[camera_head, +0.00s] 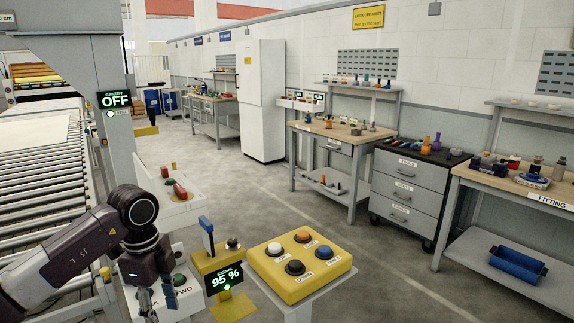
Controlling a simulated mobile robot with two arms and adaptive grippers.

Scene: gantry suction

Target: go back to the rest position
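My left arm comes in from the lower left. Its gripper (158,298) points down in front of a white control box (186,296) with a green button (179,281) and a partly covered label ending in "FWD". The fingers look apart, with nothing visible between them. They hide part of the box, and I cannot tell whether they touch it. My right gripper is not in view.
A yellow panel (318,283) with several coloured buttons stands right of the gripper. Between them is a yellow post with a "95 %" display (226,277). A roller conveyor (40,190) and a gantry display reading "OFF" (115,99) are at left. Open floor (240,195) lies beyond.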

